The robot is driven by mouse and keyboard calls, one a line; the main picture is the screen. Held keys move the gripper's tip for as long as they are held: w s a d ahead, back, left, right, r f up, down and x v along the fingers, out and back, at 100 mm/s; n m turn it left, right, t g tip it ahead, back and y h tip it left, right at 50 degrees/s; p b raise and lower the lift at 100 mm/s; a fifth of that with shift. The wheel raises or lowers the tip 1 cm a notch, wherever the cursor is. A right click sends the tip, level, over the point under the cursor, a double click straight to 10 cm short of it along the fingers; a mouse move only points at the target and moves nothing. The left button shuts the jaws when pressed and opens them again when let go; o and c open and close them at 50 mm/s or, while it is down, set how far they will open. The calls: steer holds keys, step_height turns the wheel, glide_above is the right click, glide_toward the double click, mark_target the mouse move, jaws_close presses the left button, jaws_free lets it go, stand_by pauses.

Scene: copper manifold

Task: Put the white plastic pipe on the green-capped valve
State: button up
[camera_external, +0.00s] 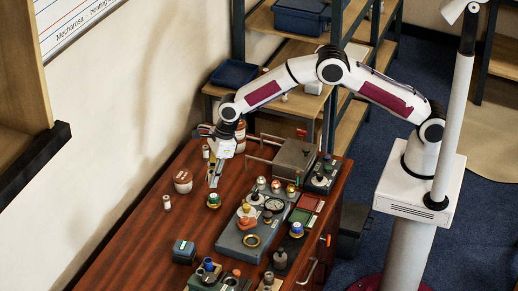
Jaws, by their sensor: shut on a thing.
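My gripper (214,184) points down above the wooden table and is shut on a small pale piece, which looks like the white plastic pipe (214,181). The fingers hide most of this piece. The green-capped valve (213,201) stands on the table just below the fingertips in the picture. It has a green top and a brassy base. I cannot tell the exact gap between the held piece and the valve.
A brown-and-white jar (183,181) and a small white bottle-like piece (167,202) stand to the left. Another small white piece (206,151) stands behind. A grey tray of fittings (230,243) and a grey box (294,158) lie to the right. The left tabletop is mostly clear.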

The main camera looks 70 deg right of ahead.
mark_target(211, 196)
steer(key=shift+f, duration=0.45)
steer(key=shift+f, duration=0.1)
steer(key=shift+f, duration=1.75)
steer(key=shift+f, duration=0.1)
steer(key=o, duration=0.9)
steer(key=shift+c, duration=0.2)
steer(key=v, duration=1.2)
